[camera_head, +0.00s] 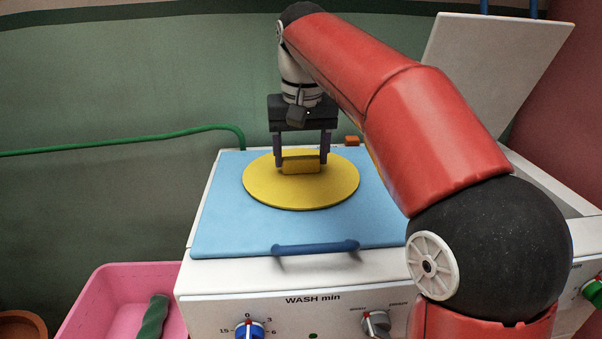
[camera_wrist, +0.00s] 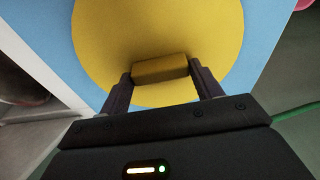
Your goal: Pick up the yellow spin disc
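The yellow spin disc (camera_head: 255,183) is a flat round plate with a raised block handle (camera_head: 300,166) in its middle. It appears to lie flat on the light blue lid of the washing machine. My gripper (camera_head: 301,160) points down over it, with one finger at each end of the handle. In the wrist view, the fingertips (camera_wrist: 160,75) press close against both ends of the handle (camera_wrist: 160,68), with no clear gap. The disc (camera_wrist: 200,25) fills the upper middle there, its far edge cut off by the frame.
The blue lid (camera_head: 225,220) has a dark blue bar handle (camera_head: 315,247) at its front. A raised white panel (camera_head: 490,80) stands at the back right. A pink tub (camera_head: 105,300) sits lower left, and a green hose (camera_head: 130,140) runs along the wall.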

